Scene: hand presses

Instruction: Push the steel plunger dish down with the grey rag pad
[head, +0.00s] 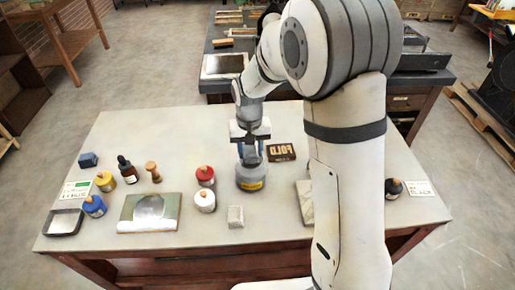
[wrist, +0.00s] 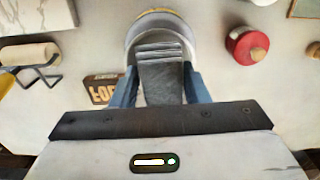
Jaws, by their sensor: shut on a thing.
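The plunger can (head: 251,183) is a grey round can with a yellow label, standing upright near the middle of the table. Its pale steel dish (wrist: 133,38) shows as a round rim at the top of the wrist view. My gripper (head: 250,156) is directly above the can, pointing down. Its blue fingers are shut on the grey rag pad (wrist: 162,80), a dark folded cloth. The pad overlaps the dish in the wrist view; I cannot tell whether it presses on it. The pad and fingers hide much of the dish.
Red-topped (head: 205,175) and white (head: 205,200) jars stand just left of the can. A dark FOLD block (head: 281,152) lies to its right, a pale grey block (head: 235,216) in front. A green-framed plate (head: 150,213) lies left. The table's (head: 275,225) front right area has free room.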

